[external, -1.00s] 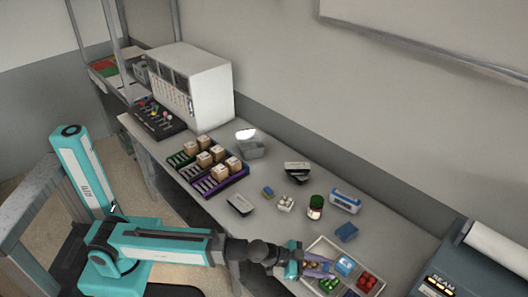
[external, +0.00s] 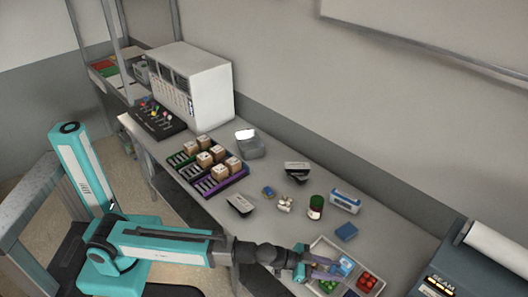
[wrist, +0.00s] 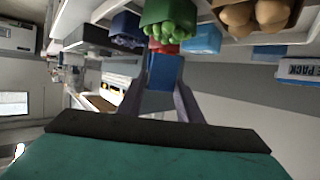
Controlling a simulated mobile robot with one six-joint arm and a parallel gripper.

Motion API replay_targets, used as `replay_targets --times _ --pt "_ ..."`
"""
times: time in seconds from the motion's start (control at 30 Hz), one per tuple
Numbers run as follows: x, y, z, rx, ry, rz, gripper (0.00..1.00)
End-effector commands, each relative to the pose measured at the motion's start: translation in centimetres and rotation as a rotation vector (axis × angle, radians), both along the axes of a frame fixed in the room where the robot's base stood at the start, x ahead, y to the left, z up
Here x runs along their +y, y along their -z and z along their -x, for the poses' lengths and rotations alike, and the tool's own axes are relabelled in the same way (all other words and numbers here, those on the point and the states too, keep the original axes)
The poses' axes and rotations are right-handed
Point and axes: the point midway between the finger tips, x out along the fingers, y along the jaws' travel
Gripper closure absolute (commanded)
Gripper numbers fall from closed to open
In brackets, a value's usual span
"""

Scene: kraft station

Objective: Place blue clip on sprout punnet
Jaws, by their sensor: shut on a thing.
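My gripper (wrist: 163,92) is shut on the blue clip (wrist: 165,72), a small blue block between its two grey fingertips in the wrist view. In the external view my gripper (external: 322,268) is over the white tray (external: 315,245) at the lower right, and the clip cannot be made out clearly there. The sprout punnet (wrist: 168,28), green with round green sprouts, is just beyond the clip in the wrist view. In the external view the sprout punnet (external: 328,286) sits in the tray, partly below the fingers. I cannot tell whether clip and punnet touch.
The tray also holds a red punnet (external: 367,281) and a light blue box (wrist: 202,39). A dark blue punnet (wrist: 126,30) is beside the sprouts. A blue block (external: 346,232), a dark jar (external: 316,207) and a blue-white pack (external: 345,201) stand behind the tray.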

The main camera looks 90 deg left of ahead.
Motion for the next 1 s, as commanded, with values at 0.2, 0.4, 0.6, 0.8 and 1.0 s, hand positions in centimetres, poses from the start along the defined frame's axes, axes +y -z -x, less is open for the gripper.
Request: replay_targets --times 0.2,0.4,0.6,0.8,1.0 --pt "0.0 1.7 0.0 0.001 0.000 -0.001 0.88" --pt "0.0 2.3 0.0 0.000 0.000 -0.001 0.88" --pt "0.0 2.3 0.0 -0.001 0.000 -0.001 0.88" --pt "0.0 2.7 0.0 0.000 0.000 -0.001 0.88" --pt "0.0 2.6 0.0 0.000 0.000 -0.001 0.49"
